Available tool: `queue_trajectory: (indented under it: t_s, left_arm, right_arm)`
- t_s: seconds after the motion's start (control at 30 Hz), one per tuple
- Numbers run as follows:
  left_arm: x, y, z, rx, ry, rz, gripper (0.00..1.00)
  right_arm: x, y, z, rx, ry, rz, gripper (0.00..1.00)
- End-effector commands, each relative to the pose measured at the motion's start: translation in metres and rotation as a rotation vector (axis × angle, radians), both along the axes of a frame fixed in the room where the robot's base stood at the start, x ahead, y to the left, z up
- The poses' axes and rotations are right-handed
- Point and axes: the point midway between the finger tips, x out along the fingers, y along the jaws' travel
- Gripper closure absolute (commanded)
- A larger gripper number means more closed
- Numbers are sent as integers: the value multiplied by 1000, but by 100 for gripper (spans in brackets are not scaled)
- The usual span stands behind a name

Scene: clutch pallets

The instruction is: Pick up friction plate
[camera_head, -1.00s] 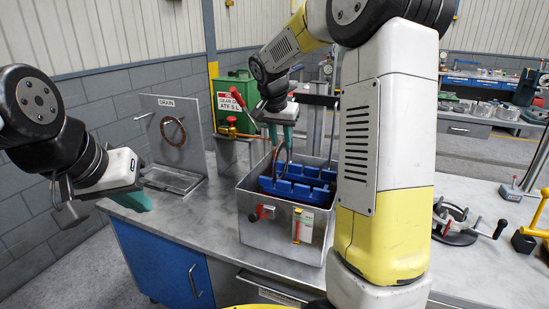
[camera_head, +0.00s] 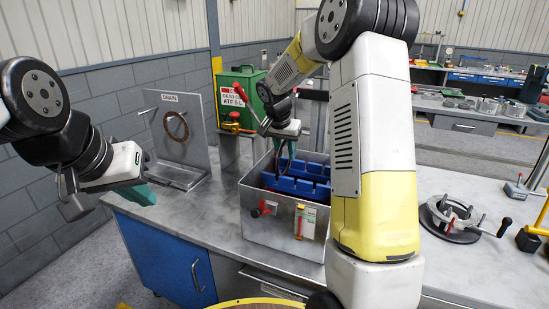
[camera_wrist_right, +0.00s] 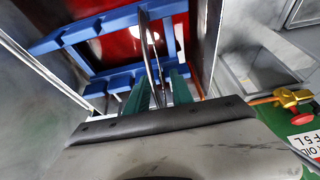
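A thin friction plate (camera_head: 283,167), a dark ring, stands upright at the blue rack (camera_head: 315,188) inside the metal bin (camera_head: 272,228). My right gripper (camera_head: 286,151) points down over it. In the right wrist view the plate (camera_wrist_right: 151,50) shows nearly edge-on between the green fingers of my right gripper (camera_wrist_right: 164,88); whether both fingers press on it is unclear. A brown ring-shaped plate (camera_head: 176,127) hangs on the upright panel marked DRAIN (camera_head: 170,99). My left gripper (camera_head: 142,195) is over the bench at the left, with nothing visible in it; its finger gap is not clear.
The wrist view shows red (camera_wrist_right: 120,48) below the rack. A green gear oil can (camera_head: 240,90) stands behind the bin. A round fixture with handles (camera_head: 452,218) is to the right. The grey bench top (camera_head: 195,212) is clear left of the bin.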

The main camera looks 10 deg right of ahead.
Motion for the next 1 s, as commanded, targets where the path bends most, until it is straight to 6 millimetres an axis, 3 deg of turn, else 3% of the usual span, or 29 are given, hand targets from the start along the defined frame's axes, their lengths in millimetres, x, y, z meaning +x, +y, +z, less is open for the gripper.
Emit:
queue_trajectory:
  t_s: [0.13,0.27,1.0]
  left_arm:
    - [0,0,0,0,0,0,100]
    - [0,0,0,0,0,0,100]
    - [0,0,0,0,0,0,100]
  right_arm:
    - [0,0,0,0,0,0,74]
    - [0,0,0,0,0,0,99]
    - [0,0,1,0,0,0,100]
